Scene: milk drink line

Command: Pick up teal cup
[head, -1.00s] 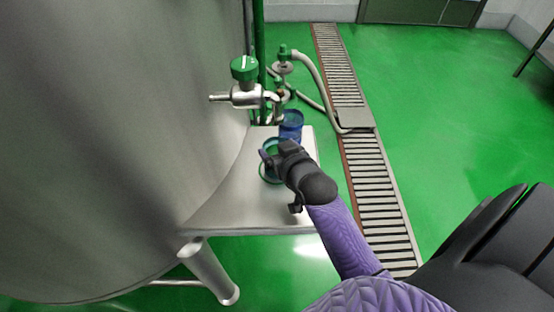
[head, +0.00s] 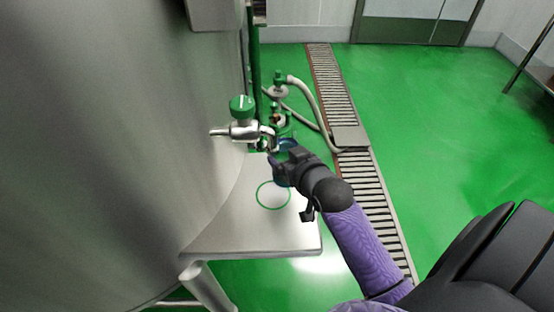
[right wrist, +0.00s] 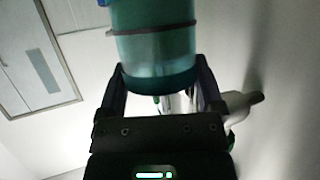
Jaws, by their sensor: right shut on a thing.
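The teal cup (right wrist: 155,45) is between the two fingers of my right gripper (right wrist: 160,92) in the right wrist view. It is a translucent teal cylinder with a dark band around it, and its top runs out of the frame. In the head view my right gripper (head: 284,160) is shut on it over the steel shelf. There the cup is hard to tell apart from the gripper and the things behind. My left gripper is not in view.
A green ring mark (head: 273,195) lies bare on the steel shelf (head: 262,235). A green-knobbed tap (head: 242,107) juts from the large tank (head: 110,150). A hose and floor drain lie beyond.

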